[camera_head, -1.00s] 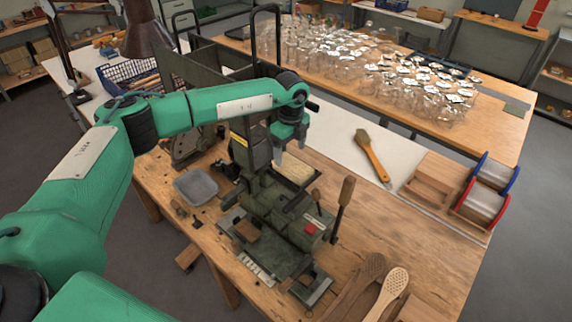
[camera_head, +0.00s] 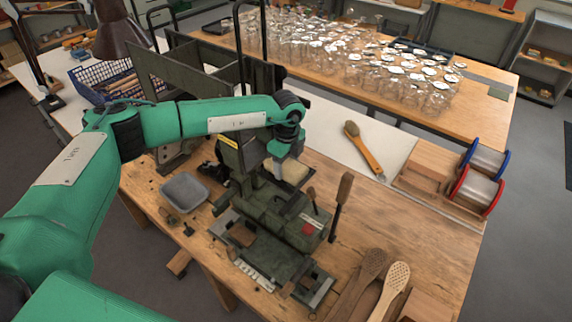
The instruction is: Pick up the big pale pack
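The big pale pack (camera_head: 292,174) is a pale, straw-coloured block lying at the back of the dark green machine (camera_head: 285,212), in the middle of the view. My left gripper (camera_head: 287,160) points down right over the pack, with its fingertips at the pack's back edge. Its fingers look apart. The near finger and the wrist hide part of the pack, and I cannot tell whether the fingers touch it. My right gripper is out of view.
A grey tray (camera_head: 184,191) is left of the machine. An upright lever (camera_head: 342,200) rises at its right. A brush (camera_head: 363,148), red and blue spools (camera_head: 478,185) and wooden brush backs (camera_head: 385,285) lie to the right. Many glass jars (camera_head: 400,85) fill the back table.

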